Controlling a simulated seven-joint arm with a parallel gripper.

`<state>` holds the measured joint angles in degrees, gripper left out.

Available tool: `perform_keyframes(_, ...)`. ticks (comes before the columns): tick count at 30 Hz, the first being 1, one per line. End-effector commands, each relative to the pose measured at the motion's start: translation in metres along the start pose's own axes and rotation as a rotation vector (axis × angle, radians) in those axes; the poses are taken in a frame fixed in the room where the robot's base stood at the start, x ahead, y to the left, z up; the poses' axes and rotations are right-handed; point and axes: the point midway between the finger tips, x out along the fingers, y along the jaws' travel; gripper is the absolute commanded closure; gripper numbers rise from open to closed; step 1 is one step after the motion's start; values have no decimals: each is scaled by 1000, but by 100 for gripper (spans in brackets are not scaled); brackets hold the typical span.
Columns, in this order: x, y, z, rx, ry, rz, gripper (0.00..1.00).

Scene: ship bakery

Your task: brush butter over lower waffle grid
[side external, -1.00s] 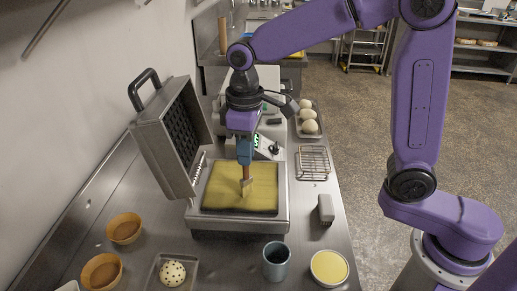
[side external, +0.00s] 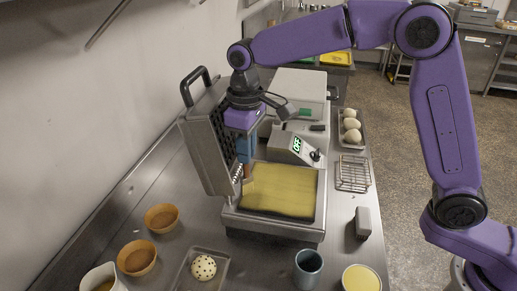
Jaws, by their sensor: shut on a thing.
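The waffle iron stands open on the steel counter, its lid (side external: 205,135) raised at the left. Its lower waffle grid (side external: 285,190) is covered with a yellow layer, so the grid pattern is hard to make out. My gripper (side external: 246,152) is shut on the brush (side external: 247,172) and holds it upright, close beside the open lid. The pale bristles are at the left edge of the lower grid; I cannot tell whether they touch it. A round container with a yellow top (side external: 361,279), perhaps butter, stands at the front right.
A teal cup (side external: 308,268), two orange bowls (side external: 162,217), a white pitcher (side external: 103,279) and a tray with a speckled ball (side external: 203,267) stand in front. A grey block (side external: 363,222), wire rack (side external: 353,174) and tray of pale rounds (side external: 351,126) are at right. A device reading OFF (side external: 297,145) is behind.

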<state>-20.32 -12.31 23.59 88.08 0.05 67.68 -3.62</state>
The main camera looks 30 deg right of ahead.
Motion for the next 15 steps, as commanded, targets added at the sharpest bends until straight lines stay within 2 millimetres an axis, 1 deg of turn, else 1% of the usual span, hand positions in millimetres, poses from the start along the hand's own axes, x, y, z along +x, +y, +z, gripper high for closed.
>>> perform_keyframes(1, 0, -5, 1, -2, 0, 0, 100)
perform_keyframes(5, 0, -16, 4, -2, -1, 0, 100)
perform_keyframes(15, -1, -9, 36, 0, 0, 0, 100)
